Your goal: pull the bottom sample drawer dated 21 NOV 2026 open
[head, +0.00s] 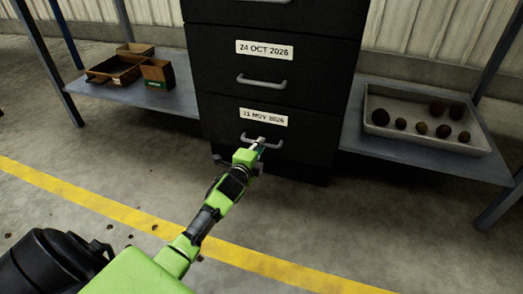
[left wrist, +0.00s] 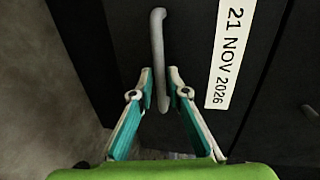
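The bottom drawer (head: 222,123) of a black cabinet has a white label (head: 263,117) reading 21 NOV 2026. Its front looks flush with the drawer above. Its grey bar handle (head: 276,144) is partly hidden by my left gripper (head: 259,146). In the left wrist view the same label (left wrist: 231,54) stands right of the handle (left wrist: 157,40). There my left gripper (left wrist: 161,76) is open, its two teal fingers on either side of the handle bar. I cannot tell whether either finger touches it. My right gripper is not in view.
Above is a drawer labelled 24 OCT 2026 (head: 264,50). A left shelf (head: 180,102) holds wooden boxes (head: 157,74). A right shelf holds a grey tray (head: 425,143) with several dark potatoes. The floor before the cabinet is mostly clear, with a yellow line (head: 100,208).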

